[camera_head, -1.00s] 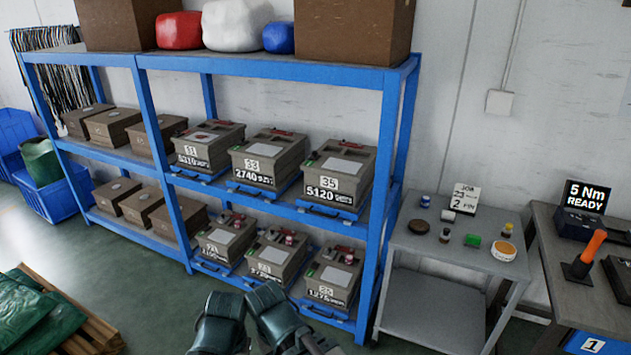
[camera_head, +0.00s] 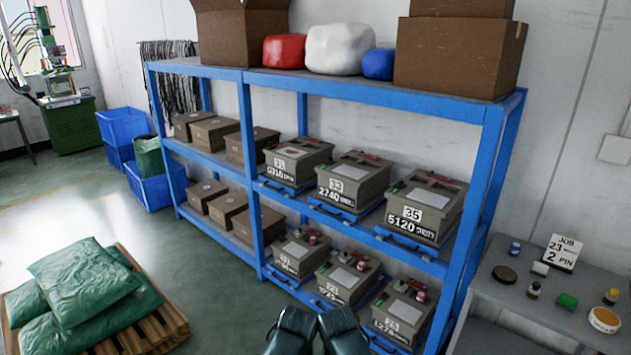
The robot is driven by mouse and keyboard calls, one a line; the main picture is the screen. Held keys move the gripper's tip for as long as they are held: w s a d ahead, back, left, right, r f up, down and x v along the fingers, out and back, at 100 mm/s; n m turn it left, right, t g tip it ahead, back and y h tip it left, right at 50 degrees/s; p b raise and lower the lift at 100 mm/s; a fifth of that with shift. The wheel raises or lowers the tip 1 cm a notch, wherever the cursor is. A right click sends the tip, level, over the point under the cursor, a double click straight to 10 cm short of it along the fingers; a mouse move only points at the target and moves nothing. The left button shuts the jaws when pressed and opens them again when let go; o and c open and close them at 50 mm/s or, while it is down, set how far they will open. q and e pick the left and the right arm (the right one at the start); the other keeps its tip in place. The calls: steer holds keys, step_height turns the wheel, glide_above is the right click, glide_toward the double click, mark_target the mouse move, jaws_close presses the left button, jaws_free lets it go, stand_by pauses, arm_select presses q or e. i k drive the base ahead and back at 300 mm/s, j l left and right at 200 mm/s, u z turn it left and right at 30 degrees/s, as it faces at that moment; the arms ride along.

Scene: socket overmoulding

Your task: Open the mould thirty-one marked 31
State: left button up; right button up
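The mould marked 31 (camera_head: 297,163) is a grey-brown box on the upper blue shelf, the leftmost of three in the right bay. Its lid appears closed, and a red piece lies on top. Moulds marked 33 (camera_head: 352,182) and 35 (camera_head: 425,208) stand to its right. My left gripper (camera_head: 292,328) and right gripper (camera_head: 342,328) show as dark shapes side by side at the bottom edge, well below and apart from mould 31. Their fingers cannot be made out, and I see nothing held.
More moulds (camera_head: 348,280) stand on the lower shelf. The blue rack (camera_head: 372,97) carries cartons on top. A pallet with green sacks (camera_head: 85,285) lies at left; a grey table (camera_head: 500,300) stands at right. The floor (camera_head: 200,265) between pallet and rack is clear.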

mark_target(291, 167)
steer(key=i+j, duration=0.1)
steer(key=i, duration=0.7)
steer(key=i+j, duration=0.1)
steer(key=i, duration=0.7)
steer(key=i+j, duration=0.1)
steer(key=i, duration=0.7)
steer(key=z, duration=0.05)
